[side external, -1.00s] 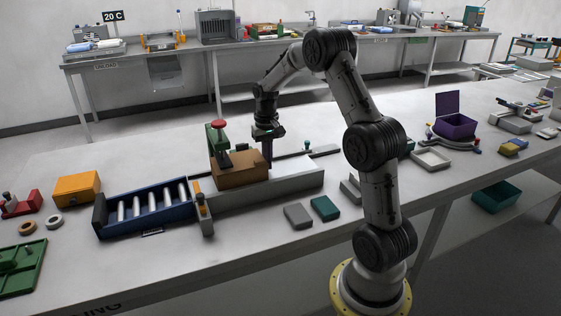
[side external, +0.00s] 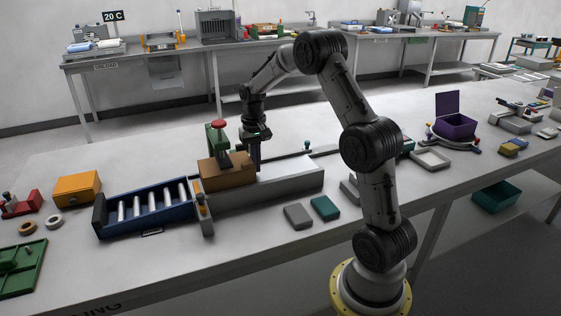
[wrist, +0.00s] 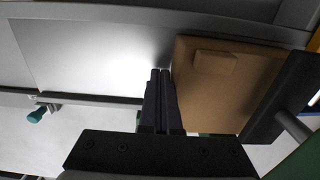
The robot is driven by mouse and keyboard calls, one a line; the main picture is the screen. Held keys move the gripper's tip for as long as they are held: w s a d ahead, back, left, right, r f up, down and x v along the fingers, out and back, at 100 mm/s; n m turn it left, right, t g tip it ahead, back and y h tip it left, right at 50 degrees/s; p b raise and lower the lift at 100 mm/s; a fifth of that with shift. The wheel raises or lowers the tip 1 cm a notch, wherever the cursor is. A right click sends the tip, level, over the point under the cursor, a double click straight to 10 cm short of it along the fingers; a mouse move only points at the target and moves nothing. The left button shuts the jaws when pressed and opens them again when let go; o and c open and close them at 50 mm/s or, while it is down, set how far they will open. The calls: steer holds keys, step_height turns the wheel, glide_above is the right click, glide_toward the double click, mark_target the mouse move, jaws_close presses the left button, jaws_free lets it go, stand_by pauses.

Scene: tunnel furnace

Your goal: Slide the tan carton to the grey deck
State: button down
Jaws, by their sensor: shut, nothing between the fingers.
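The tan carton (side external: 228,174) lies in the long grey channel, under the green press with a red knob (side external: 218,126). It also shows in the wrist view (wrist: 222,95), with a small raised tan block on its face. My gripper (side external: 254,168) is shut and empty, with its fingers down at the carton's right end. In the wrist view the closed fingers (wrist: 160,100) stand right beside the carton's edge; contact is hard to confirm. A pale grey flat surface (side external: 290,174) lies in the channel to the right of the fingers. I cannot tell for sure which surface is the grey deck.
A blue roller tray (side external: 148,211) adjoins the channel's left end, with an orange-yellow post (side external: 201,207) at the junction. An orange box (side external: 77,188) stands further left. A grey block (side external: 298,216) and a teal block (side external: 325,208) lie in front of the channel.

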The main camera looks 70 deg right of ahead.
steer(key=shift+a, duration=0.1)
steer(key=shift+w+a, duration=0.15)
steer(key=shift+w, duration=0.05)
steer(key=shift+s, duration=0.1)
steer(key=shift+s+d+r, duration=0.1)
steer(key=shift+s+d, duration=0.25)
steer(key=shift+d, duration=0.1)
step_height(320, 180, up, 10)
stand_by(0.8)
stand_by(0.6)
